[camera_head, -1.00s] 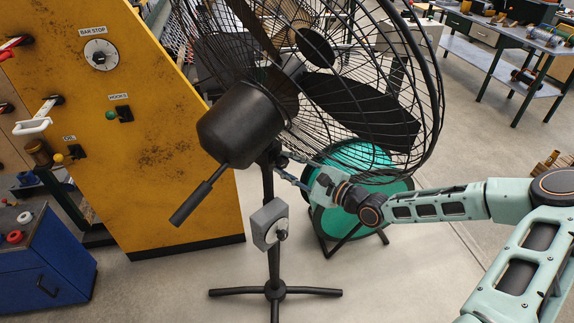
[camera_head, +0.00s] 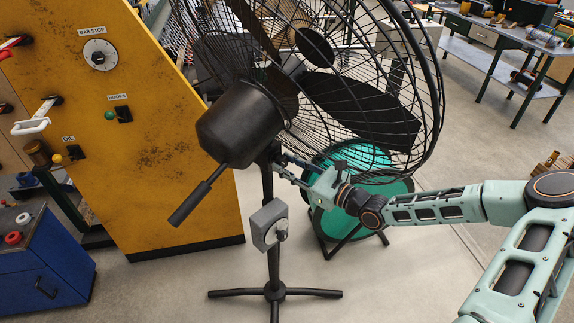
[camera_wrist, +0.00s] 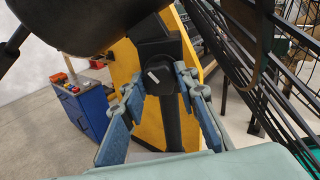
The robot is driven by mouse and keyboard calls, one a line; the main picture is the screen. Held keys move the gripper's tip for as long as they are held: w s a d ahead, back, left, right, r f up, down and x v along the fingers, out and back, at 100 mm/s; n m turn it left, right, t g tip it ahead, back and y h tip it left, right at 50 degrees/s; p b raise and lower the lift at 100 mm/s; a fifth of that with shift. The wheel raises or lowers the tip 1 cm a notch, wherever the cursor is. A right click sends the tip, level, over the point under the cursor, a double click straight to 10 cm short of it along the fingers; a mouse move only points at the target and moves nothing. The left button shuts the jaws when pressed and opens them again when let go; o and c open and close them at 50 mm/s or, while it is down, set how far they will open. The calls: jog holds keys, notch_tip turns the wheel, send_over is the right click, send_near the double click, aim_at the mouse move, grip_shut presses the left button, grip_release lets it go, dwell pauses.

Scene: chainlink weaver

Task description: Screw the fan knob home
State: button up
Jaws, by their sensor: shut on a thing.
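The black pedestal fan (camera_head: 242,125) stands on a dark pole with a splayed foot. In the wrist view the round black fan knob (camera_wrist: 156,82) shows a white mark on its face, and it sits on a dark block at the pole under the motor housing (camera_wrist: 85,18). My gripper (camera_head: 280,168) reaches in from the right at the top of the pole. In the wrist view its two blue-grey fingers (camera_wrist: 160,82) close on the knob from both sides. In the head view the knob is hidden behind the fingers. How deep its thread sits is not visible.
The wire fan cage (camera_head: 425,110) hangs just above my wrist. A grey switch box (camera_head: 265,217) is on the pole below. A yellow machine (camera_head: 165,150) and a blue cabinet (camera_head: 45,260) stand left; a green drum fan (camera_head: 395,190) is behind.

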jog(key=shift+m, duration=0.3)
jog(key=o, duration=1.1)
jog(key=shift+o, duration=0.2)
